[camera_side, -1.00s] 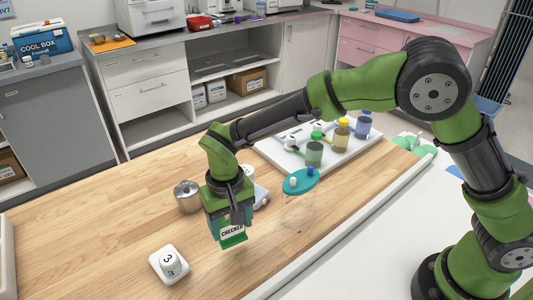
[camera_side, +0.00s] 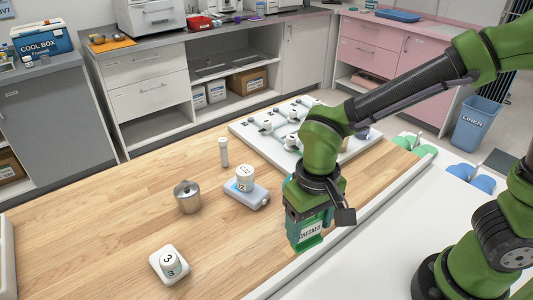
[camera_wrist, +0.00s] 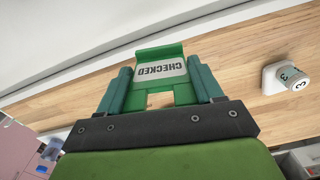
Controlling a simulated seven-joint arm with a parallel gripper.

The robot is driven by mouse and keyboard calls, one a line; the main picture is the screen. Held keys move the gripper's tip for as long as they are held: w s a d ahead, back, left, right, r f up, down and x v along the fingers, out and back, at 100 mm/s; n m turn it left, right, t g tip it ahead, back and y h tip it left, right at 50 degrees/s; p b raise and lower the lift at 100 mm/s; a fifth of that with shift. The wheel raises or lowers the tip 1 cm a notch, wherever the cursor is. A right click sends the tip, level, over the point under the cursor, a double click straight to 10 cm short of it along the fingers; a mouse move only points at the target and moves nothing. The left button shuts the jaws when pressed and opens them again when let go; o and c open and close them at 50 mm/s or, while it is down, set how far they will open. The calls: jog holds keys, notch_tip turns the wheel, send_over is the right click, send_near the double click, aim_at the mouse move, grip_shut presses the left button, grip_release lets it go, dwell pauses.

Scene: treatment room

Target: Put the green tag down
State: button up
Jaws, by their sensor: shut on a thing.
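The green tag (camera_side: 309,236) carries a white label reading "CHECKED". My gripper (camera_side: 305,222) is shut on it and holds it near the front edge of the wooden table (camera_side: 110,235). In the wrist view the tag (camera_wrist: 160,53) sits between the two teal fingers of my gripper (camera_wrist: 160,88), its label upside down. I cannot tell from the side view whether the tag's lower edge touches the table.
A white tray (camera_side: 245,134) lies behind my arm.

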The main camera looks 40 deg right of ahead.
notch_tip(320, 180, up, 8)
jog(key=w+d+m, duration=0.3)
jog(key=d, duration=0.5)
jog(key=w+d+m, duration=0.2)
jog(key=d+m, duration=0.1)
jog(key=d, duration=0.4)
jog(key=s+d+m, duration=0.4)
jog(key=d+m, duration=0.1)
jog(key=d, duration=0.7)
jog(key=s+d+m, duration=0.4)
jog(key=d+m, duration=0.1)
jog(key=d, duration=0.7)
notch_tip(320, 180, down, 11)
jog(key=w+d, duration=0.3)
jog(key=w, duration=0.1)
jog(key=w+d+f, duration=0.1)
jog(key=w+d, duration=0.2)
jog(key=w, duration=0.1)
jog(key=w+d+f, duration=0.1)
jog(key=w+d, duration=0.3)
jog(key=shift+w+f, duration=0.1)
jog(key=shift+f, duration=1.45)
jog(key=shift+f, duration=0.15)
